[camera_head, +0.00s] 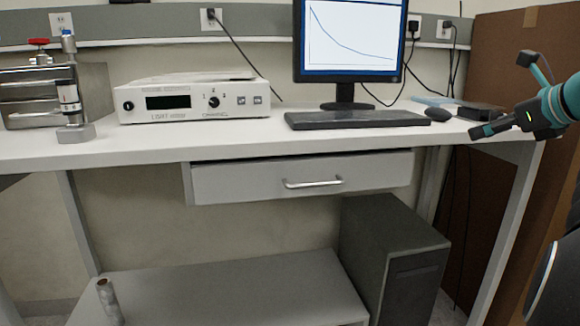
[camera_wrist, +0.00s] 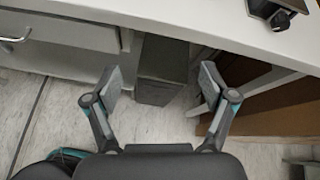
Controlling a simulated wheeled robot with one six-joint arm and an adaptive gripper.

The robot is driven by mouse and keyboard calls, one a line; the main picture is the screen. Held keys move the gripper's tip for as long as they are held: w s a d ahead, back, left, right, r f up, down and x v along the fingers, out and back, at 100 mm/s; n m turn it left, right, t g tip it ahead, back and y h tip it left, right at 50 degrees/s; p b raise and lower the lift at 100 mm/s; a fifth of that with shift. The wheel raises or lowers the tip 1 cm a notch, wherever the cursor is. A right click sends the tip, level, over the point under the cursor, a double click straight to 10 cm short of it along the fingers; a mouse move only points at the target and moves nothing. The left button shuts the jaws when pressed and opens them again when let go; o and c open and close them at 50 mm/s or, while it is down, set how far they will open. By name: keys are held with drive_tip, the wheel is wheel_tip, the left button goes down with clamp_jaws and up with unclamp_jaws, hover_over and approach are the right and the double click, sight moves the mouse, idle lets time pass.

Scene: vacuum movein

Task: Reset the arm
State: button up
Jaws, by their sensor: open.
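My gripper (camera_head: 505,92) is at the right of the head view, in front of the right end of the white bench top. In the wrist view my gripper (camera_wrist: 161,88) has its two fingers spread wide apart with nothing between them. It points down past the bench's front edge, toward the dark computer tower (camera_wrist: 163,70) and the floor (camera_wrist: 150,130). My arm comes in from the right edge of the head view, and most of it is out of frame.
The white bench (camera_head: 300,150) carries a white control box (camera_head: 190,99), a monitor (camera_head: 350,40), a keyboard (camera_head: 355,119), a mouse (camera_head: 438,114) and a metal apparatus (camera_head: 68,95). A shut drawer (camera_head: 300,180) hangs below. A brown panel (camera_head: 510,190) stands close at the right.

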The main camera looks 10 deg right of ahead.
drive_tip(key=s+a+f+n+g, duration=0.25)
drive_tip(key=a+f+n, duration=0.45)
drive_tip(key=a, duration=0.4)
drive_tip(key=s+a+f+n+g, duration=0.25)
drive_tip(key=a+f+n, duration=0.45)
drive_tip(key=a, duration=0.4)
drive_tip(key=s+a+f+n+g, duration=0.1)
drive_tip(key=s+a+f+n, duration=0.3)
drive_tip(key=s+f+n, duration=0.3)
drive_tip(key=s+a+f+n+h, duration=0.1)
drive_tip(key=s+a+f+n, duration=0.4)
drive_tip(key=n, duration=0.5)
wheel_tip(320, 180, down, 3)
drive_tip(key=shift+s+a+f+g+h, duration=0.2)
drive_tip(key=shift+s+a+g+h, duration=0.15)
drive_tip(key=shift+s, duration=0.9)
drive_tip(key=shift+d, duration=0.1)
